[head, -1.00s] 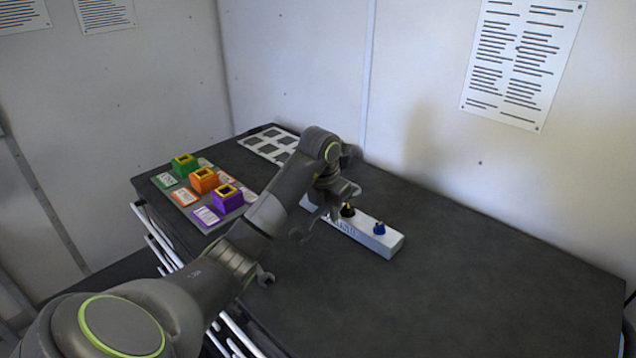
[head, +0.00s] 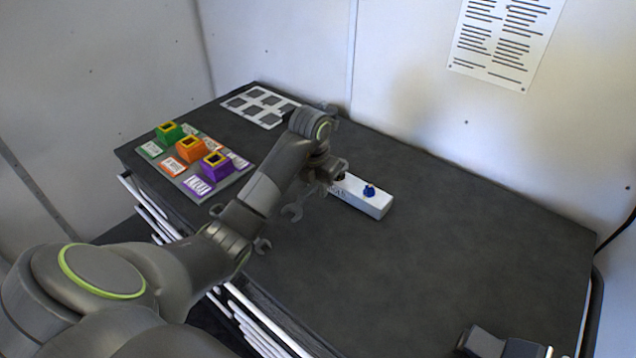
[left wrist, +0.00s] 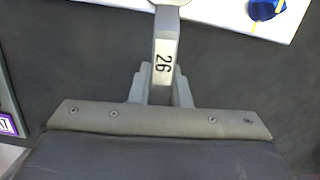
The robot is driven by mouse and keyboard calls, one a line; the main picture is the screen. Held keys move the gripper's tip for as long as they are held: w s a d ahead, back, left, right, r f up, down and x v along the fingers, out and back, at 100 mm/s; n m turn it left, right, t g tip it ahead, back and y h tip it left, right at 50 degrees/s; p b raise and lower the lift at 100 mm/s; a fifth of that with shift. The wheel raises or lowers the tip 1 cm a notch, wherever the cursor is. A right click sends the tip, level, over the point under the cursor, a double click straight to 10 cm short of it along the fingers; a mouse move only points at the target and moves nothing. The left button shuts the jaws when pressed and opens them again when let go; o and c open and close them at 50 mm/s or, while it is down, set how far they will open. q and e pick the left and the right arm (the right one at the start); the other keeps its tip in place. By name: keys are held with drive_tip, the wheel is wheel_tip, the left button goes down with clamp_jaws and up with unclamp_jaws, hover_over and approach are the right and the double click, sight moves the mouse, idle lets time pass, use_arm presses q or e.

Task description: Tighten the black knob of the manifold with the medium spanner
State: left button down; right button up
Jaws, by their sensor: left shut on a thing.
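My left gripper (head: 328,168) is over the left part of the white manifold (head: 358,198). In the left wrist view it is shut on a grey spanner marked 26 (left wrist: 164,55). The spanner's far end is at the top edge, over the white manifold (left wrist: 215,12), and is cut off there. The black knob (head: 341,176) is mostly hidden behind my gripper, so I cannot tell whether the spanner is around it. The blue knob (head: 370,190) stands clear on the manifold's right part and shows in the left wrist view (left wrist: 265,9). My right gripper (head: 490,343) is partly in view at the bottom.
Two other spanner ends show beside my arm, one nearer the manifold (head: 292,212) and one near the table edge (head: 262,245). A board with green, orange and purple blocks (head: 215,165) is at the left. A white frame with dark squares (head: 262,106) lies behind. The table's right side is clear.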

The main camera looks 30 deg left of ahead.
use_arm(q)
drive_tip(key=shift+f+b, duration=0.85)
drive_tip(key=shift+f, duration=0.55)
drive_tip(key=shift+a+m, duration=0.3)
drive_tip(key=shift+w+a+m+b, duration=0.15)
drive_tip(key=shift+a+m+b, duration=0.3)
drive_tip(key=shift+a+m, duration=0.4)
drive_tip(key=a+m+b, duration=0.1)
drive_tip(key=w+m+b, duration=0.1)
drive_tip(key=m+b, duration=0.1)
drive_tip(key=a+m+h+b, duration=0.1)
drive_tip(key=shift+w+a+b, duration=0.25)
drive_tip(key=shift+a+b, duration=0.05)
drive_tip(key=shift+b, duration=0.05)
drive_tip(key=shift+w+a+r+m+g+b, duration=0.15)
drive_tip(key=shift+w+a+m+b, duration=0.25)
drive_tip(key=shift+m+b, duration=0.4)
drive_tip(key=shift+w+a+f+m+g+b, duration=0.15)
drive_tip(key=shift+w+a+m+b, duration=0.2)
drive_tip(key=shift+m+b, duration=0.35)
drive_tip(key=shift+r, duration=0.15)
